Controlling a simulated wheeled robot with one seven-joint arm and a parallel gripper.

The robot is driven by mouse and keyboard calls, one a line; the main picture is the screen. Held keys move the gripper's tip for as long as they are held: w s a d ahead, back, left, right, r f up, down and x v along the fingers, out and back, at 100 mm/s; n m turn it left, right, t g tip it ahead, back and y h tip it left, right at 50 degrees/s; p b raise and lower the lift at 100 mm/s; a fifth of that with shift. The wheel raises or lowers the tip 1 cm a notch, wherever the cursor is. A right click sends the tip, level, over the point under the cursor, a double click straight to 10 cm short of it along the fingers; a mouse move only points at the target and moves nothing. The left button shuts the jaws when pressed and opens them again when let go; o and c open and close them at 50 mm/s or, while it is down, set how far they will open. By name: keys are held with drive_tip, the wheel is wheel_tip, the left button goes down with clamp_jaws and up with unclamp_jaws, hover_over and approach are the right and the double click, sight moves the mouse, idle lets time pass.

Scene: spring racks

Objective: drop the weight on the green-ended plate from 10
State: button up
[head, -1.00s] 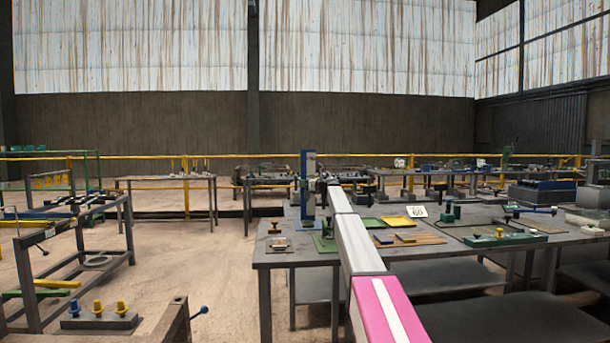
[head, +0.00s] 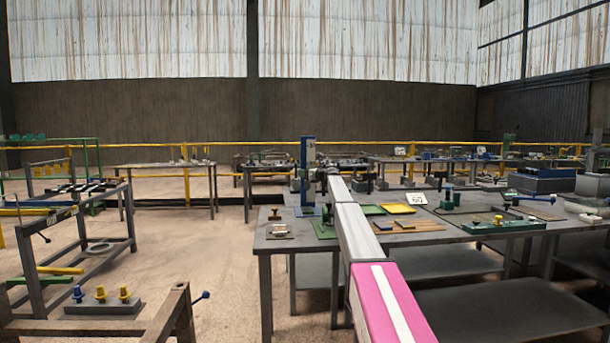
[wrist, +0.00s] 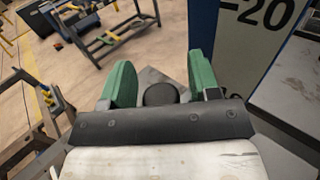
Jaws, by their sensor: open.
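My gripper (wrist: 162,72) is open, with one green finger on each side in the wrist view. A dark, round-topped thing (wrist: 160,94) shows between the fingers, apart from both; I cannot tell whether it is the weight. A grey surface lies beyond it. A blue upright with a pale scale face (wrist: 257,30) marked 20 stands just right of the fingers. In the head view a blue upright (head: 307,170) stands on the bench beside the end of my arm, which hides the gripper. A green plate (head: 324,230) lies near its foot. I cannot make out which plate is green-ended.
The grey bench (head: 300,243) also holds a small brown-knobbed piece (head: 276,217), a yellow plate (head: 397,209), a card marked 60 (head: 416,199) and a long green block (head: 503,227). A grey frame (head: 85,235) stands left. Open floor lies between frame and bench.

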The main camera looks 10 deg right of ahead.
drive_tip(key=v, duration=1)
drive_tip(key=shift+s+d, duration=0.2)
